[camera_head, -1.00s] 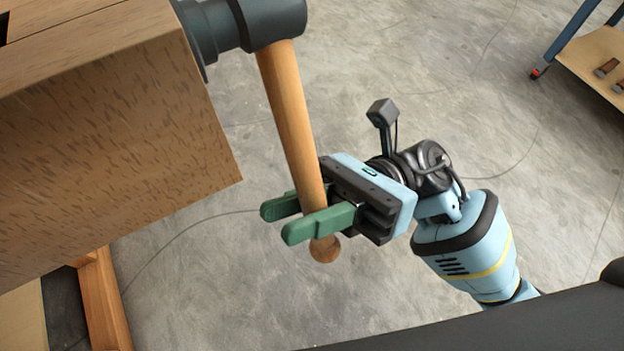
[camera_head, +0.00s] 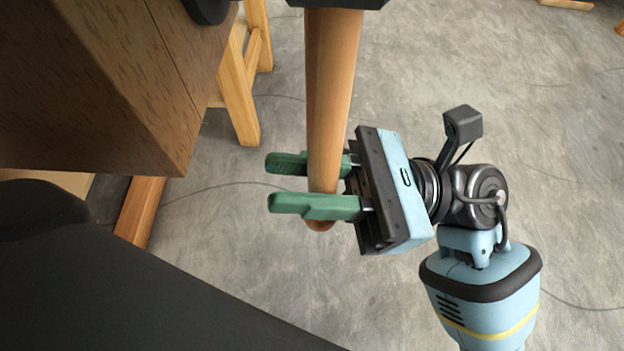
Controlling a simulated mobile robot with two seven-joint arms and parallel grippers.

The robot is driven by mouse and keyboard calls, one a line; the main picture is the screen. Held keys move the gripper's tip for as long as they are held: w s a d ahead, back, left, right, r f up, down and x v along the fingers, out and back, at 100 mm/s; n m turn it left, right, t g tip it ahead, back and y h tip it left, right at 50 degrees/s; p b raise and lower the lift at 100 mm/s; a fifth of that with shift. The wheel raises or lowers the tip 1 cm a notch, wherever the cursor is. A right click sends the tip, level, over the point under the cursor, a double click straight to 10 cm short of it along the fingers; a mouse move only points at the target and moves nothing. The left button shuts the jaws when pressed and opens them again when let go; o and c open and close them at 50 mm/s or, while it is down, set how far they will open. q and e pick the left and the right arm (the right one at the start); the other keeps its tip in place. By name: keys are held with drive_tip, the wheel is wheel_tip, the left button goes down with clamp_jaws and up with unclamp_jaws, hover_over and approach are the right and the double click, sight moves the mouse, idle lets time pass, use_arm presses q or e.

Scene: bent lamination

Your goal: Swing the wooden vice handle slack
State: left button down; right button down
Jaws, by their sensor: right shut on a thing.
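The wooden vice handle (camera_head: 331,95) is a light brown round bar in the upper middle of the head view. It hangs down from the dark vice screw head (camera_head: 345,3) at the top edge. My right gripper (camera_head: 292,182) has green fingers, which are shut on the handle close to its lower end. The handle's rounded end (camera_head: 320,226) shows just below the fingers. The upper part of the vice is cut off by the frame. My left gripper is not in view.
The wooden bench block (camera_head: 110,80) fills the upper left. Wooden bench legs (camera_head: 240,90) stand behind it. Grey concrete floor (camera_head: 540,130) with thin cracks lies open on the right. A large dark shape covers the lower left.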

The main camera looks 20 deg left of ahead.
drive_tip(key=shift+w+a+f+n, duration=0.1)
drive_tip(key=shift+w+a+n, duration=0.1)
drive_tip(key=shift+n, duration=0.1)
idle(0.4)
drive_tip(key=c, duration=1.2)
unclamp_jaws()
drive_tip(key=shift+c, duration=0.2)
drive_tip(key=p+v, duration=0.1)
drive_tip(key=v, duration=0.7)
